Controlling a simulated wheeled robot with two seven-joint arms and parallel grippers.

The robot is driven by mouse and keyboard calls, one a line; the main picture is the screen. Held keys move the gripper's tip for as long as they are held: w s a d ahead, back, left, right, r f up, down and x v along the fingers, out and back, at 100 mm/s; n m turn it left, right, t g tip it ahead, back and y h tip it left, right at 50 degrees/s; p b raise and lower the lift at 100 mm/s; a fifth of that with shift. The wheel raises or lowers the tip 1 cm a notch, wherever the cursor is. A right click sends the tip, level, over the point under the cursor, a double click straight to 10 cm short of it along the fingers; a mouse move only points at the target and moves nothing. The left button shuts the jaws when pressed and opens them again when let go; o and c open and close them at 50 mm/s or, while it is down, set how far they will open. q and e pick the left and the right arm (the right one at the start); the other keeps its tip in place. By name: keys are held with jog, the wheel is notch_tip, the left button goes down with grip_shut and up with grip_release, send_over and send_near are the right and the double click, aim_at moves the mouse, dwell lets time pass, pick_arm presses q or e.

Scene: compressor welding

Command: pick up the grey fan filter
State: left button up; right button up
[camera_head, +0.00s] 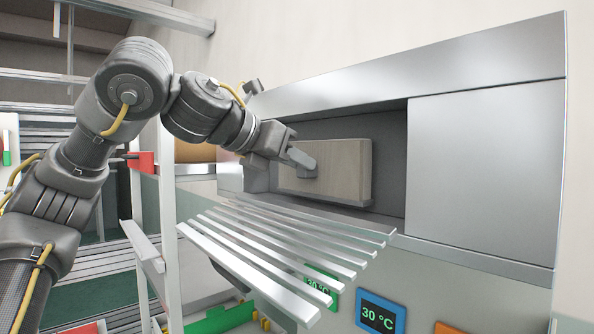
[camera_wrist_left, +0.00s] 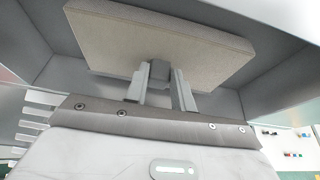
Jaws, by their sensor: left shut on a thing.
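The grey fan filter (camera_head: 345,166) is a flat rectangular block with a light grey-beige face, inside the recess of a metal housing. My left gripper (camera_head: 303,163) is at its left part, shut on a small grey tab on the filter's face. In the left wrist view the filter (camera_wrist_left: 135,42) spans the top, and the fingers of my left gripper (camera_wrist_left: 160,80) close around the tab. Whether the filter touches the recess floor is hard to tell. My right gripper is not in view.
The metal housing (camera_head: 480,150) surrounds the recess, with a solid panel at right. A slatted metal rack (camera_head: 285,240) juts out below the opening. A blue display reading 30 °C (camera_head: 380,313) is at the bottom. Shelving stands behind my left arm.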

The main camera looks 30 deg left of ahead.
pick_arm(q)
jog(key=shift+s+r+b, duration=0.15)
jog(key=shift+r+b, duration=0.05)
jog(key=shift+r, duration=0.3)
jog(key=shift+s+r+b, duration=0.15)
jog(key=shift+r, duration=0.35)
jog(key=s+a+p, duration=0.1)
jog(key=s+a, duration=0.1)
jog(key=s, duration=0.6)
jog(key=s+a+p, duration=0.2)
jog(key=s+a, duration=0.1)
jog(key=s, duration=0.5)
jog(key=shift+s+a, duration=0.2)
jog(key=shift+a, duration=0.15)
jog(key=shift+s+a, duration=0.1)
jog(key=shift+a, duration=0.05)
